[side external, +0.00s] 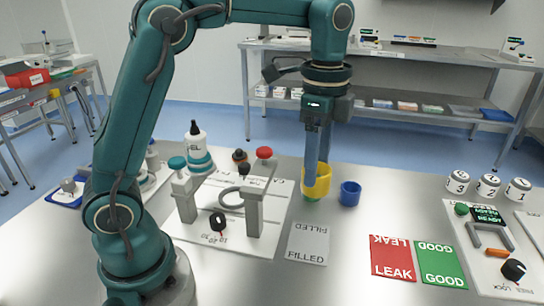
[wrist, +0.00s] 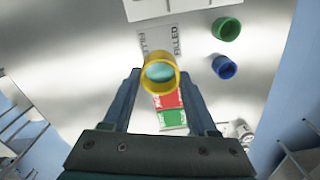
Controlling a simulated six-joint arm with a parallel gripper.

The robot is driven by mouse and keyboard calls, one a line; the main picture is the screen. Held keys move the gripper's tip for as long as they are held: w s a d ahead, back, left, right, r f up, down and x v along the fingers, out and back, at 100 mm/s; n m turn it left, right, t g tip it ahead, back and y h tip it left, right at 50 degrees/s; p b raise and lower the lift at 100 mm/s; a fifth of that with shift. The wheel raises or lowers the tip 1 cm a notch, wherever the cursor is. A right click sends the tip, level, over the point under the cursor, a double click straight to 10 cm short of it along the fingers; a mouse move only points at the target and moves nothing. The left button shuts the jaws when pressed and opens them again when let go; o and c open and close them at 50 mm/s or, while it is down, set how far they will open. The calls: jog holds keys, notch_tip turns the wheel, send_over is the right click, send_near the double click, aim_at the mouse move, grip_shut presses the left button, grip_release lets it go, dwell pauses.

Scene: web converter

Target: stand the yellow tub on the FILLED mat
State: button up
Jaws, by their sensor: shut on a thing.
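The yellow tub (side external: 320,184) is held by my gripper (side external: 316,178), upright or nearly so, and appears to be above the table. In the wrist view the yellow tub (wrist: 161,86) sits between the fingers (wrist: 160,76), with something teal inside. The white FILLED mat (side external: 308,244) lies bare on the steel table, nearer the camera than the tub in the side view. The FILLED mat also shows in the wrist view (wrist: 160,40), beyond the tub.
A blue tub (side external: 350,194) and a green tub (wrist: 227,29) stand close by; the held tub mostly hides the green one in the side view. Red LEAK (side external: 392,257) and green GOOD (side external: 441,265) mats lie to the right. A white fixture (side external: 228,215) stands left of the FILLED mat.

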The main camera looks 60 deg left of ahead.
notch_tip(320, 180, down, 13)
jog(key=shift+f, duration=0.15)
dwell(0.4)
jog(key=shift+f, duration=0.1)
jog(key=o, duration=1.4)
